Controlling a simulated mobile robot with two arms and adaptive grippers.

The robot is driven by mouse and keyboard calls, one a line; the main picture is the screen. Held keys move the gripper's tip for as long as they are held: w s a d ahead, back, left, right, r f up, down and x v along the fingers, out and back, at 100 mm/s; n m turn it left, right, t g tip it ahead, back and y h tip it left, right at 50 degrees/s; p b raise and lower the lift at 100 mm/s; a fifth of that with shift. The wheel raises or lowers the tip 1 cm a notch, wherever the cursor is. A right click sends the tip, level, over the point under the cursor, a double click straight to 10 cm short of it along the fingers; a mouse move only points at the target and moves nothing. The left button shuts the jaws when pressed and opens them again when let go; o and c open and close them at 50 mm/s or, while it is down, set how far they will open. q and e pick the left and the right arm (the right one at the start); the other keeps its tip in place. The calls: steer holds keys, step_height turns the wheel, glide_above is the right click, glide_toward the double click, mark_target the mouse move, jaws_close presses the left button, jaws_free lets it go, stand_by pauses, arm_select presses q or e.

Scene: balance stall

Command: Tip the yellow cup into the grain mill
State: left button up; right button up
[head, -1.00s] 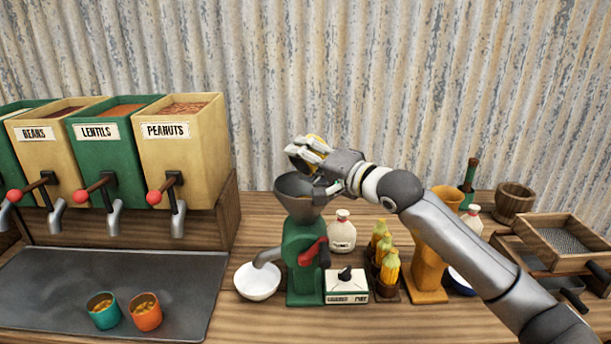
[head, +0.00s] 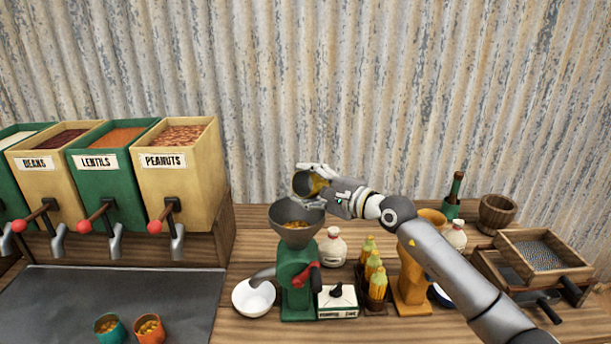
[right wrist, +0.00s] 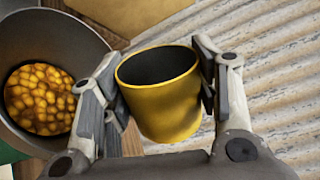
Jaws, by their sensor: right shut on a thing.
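The yellow cup (right wrist: 160,92) is held between the fingers of my right gripper (right wrist: 163,80) in the right wrist view, and its dark inside looks empty. In the head view, my right gripper (head: 318,184) holds the cup (head: 319,186) tilted above and a little right of the funnel of the grain mill (head: 298,268). The funnel is grey on a green body with a red crank. Yellow-orange grain lies in the funnel, seen in the head view and in the right wrist view (right wrist: 40,98). My left gripper is not in view.
A white bowl (head: 254,298) stands under the mill's spout. A teal cup (head: 109,328) and an orange cup (head: 149,329), both holding grain, stand on the dark tray (head: 120,290). Labelled dispensers are at left. Bottles, corn cobs (head: 375,270) and a sieve (head: 545,252) stand right.

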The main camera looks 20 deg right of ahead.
steer(key=shift+w+d+r+m, duration=0.15)
steer(key=shift+r+m, duration=0.2)
steer(key=shift+m, duration=0.45)
steer(key=shift+d+r+m+y+p, duration=0.1)
steer(key=shift+r+m+y+p, duration=0.25)
steer(key=shift+m, duration=0.55)
steer(key=m+p, duration=0.1)
steer(key=m, duration=0.1)
steer(key=m+p, duration=0.1)
steer(key=m, duration=0.2)
steer(key=r+m+p, duration=0.1)
steer(key=m, duration=0.1)
steer(key=shift+w+d+y+p, duration=0.15)
steer(key=shift+d+y+p, duration=0.1)
steer(key=shift+y+p, duration=0.1)
steer(key=shift+d+r+m+p, duration=0.15)
steer(key=shift+m+p, duration=0.3)
steer(key=shift+m, duration=0.65)
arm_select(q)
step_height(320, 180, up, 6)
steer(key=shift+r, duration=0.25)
arm_select(e)
steer(key=shift+w+d+m, duration=0.1)
steer(key=shift+w+m, duration=0.05)
steer(key=shift+m, duration=0.35)
